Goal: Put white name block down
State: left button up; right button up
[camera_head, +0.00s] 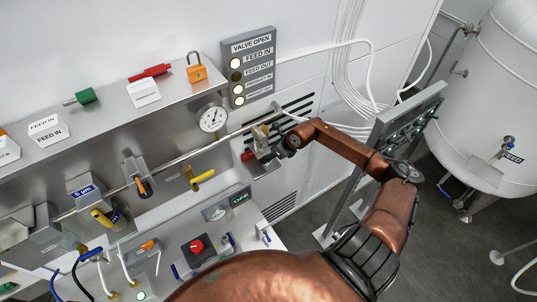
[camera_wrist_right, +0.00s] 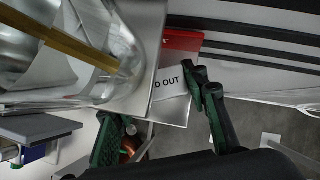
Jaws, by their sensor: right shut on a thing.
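My right gripper (camera_head: 270,143) is at the far right end of the metal shelf, below the sign panel and near the end of a thin pipe. In the right wrist view, its green fingers (camera_wrist_right: 158,106) are on either side of a white name block (camera_wrist_right: 174,84) whose visible text reads "D OUT"; the first letters are hidden. The gripper is shut on this block. A red piece (camera_wrist_right: 182,42) shows right behind the block. In the head view the block is small and mostly hidden by the gripper. My left gripper is not in view.
The shelf holds FEED IN blocks (camera_head: 46,129), another white block (camera_head: 144,92), a green piece (camera_head: 81,97), a red piece (camera_head: 150,72) and an orange padlock (camera_head: 196,73). A gauge (camera_head: 212,118) is left of my gripper. A control panel (camera_head: 408,118) stands right.

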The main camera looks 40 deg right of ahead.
jog(key=shift+f, duration=0.2)
jog(key=o, duration=1.2)
jog(key=shift+r, duration=0.1)
jog(key=shift+c, duration=0.2)
jog(key=shift+r, duration=0.1)
jog(key=shift+s+d+r, duration=0.1)
jog(key=shift+s+r, duration=0.1)
jog(key=b+v, duration=0.2)
jog(key=v, duration=0.9)
jog(key=shift+r, duration=0.2)
jog(key=shift+s, duration=0.1)
